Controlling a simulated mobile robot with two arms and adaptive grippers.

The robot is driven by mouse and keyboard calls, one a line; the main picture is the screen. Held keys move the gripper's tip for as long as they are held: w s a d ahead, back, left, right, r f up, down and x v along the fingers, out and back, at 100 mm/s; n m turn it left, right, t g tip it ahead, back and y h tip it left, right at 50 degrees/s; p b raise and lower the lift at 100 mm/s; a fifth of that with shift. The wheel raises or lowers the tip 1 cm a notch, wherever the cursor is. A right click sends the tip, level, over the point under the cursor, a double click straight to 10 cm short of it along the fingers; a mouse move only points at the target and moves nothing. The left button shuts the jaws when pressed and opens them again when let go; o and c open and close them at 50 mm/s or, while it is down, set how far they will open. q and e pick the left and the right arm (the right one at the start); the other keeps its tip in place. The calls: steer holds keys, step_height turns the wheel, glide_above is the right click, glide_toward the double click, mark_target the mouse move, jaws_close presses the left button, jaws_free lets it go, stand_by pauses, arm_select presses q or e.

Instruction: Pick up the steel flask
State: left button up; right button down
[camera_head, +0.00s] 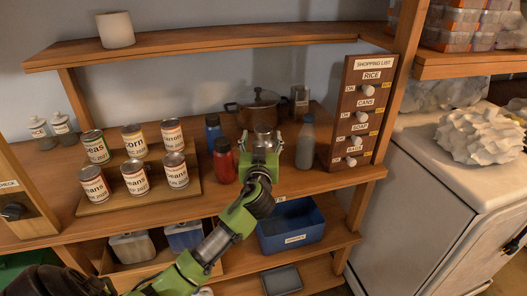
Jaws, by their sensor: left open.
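The steel flask (264,130) appears as a grey metallic shape on the wooden shelf, between the fingertips of my left gripper. Its lower part is hidden by the gripper. My left gripper (262,140) is open, with a finger on each side of the flask. I cannot tell whether either finger touches it. My left arm reaches up from the lower left. My right gripper is not in view.
A red bottle (223,162) and a blue bottle (213,133) stand close left of the gripper. A pale blue-capped bottle (305,145) stands to the right. A brown pot (255,108) is behind. Several cans stand on a stepped wooden rack (120,204) at left.

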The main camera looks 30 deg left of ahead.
arm_select(q)
steer(key=shift+p+x, duration=0.7)
steer(key=shift+x, duration=1.5)
steer(key=shift+d+f, duration=0.1)
steer(key=shift+d, duration=0.15)
jaws_close()
steer(key=shift+w, duration=0.1)
